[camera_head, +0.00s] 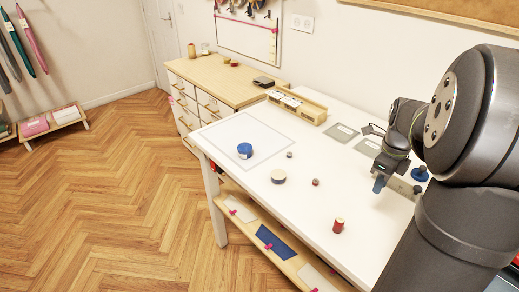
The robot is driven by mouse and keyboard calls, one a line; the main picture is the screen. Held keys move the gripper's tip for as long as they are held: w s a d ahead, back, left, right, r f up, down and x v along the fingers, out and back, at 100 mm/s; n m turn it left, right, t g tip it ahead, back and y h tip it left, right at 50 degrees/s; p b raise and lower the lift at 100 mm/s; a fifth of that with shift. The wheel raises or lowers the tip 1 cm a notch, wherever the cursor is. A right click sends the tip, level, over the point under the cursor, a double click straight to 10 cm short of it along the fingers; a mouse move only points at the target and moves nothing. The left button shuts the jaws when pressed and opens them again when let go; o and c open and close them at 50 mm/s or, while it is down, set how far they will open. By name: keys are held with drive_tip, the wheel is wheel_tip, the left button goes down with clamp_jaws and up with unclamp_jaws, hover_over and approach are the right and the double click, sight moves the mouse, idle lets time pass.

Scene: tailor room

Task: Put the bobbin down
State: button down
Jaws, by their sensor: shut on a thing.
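A blue roll (245,150) lies on a pale outlined mat (230,131). A cream roll (278,176) and a red spool (338,225) stand nearer the front edge. A blue knobbed piece (420,174) is right of my gripper. A wooden tray (312,112) is at the back.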

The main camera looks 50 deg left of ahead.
drive_tip(key=w+a+r+n, duration=0.2)
drive_tip(key=w+a+n, duration=0.1)
drive_tip(key=a, duration=1)
drive_tip(key=n, duration=0.6)
hover_over(246, 147)
wheel_tip(246, 147, down, 5)
drive_tip(key=shift+w+f, duration=0.15)
drive_tip(key=shift+f, duration=0.05)
drive_tip(key=shift+a+f, duration=0.2)
drive_tip(key=shift+f, duration=1.95)
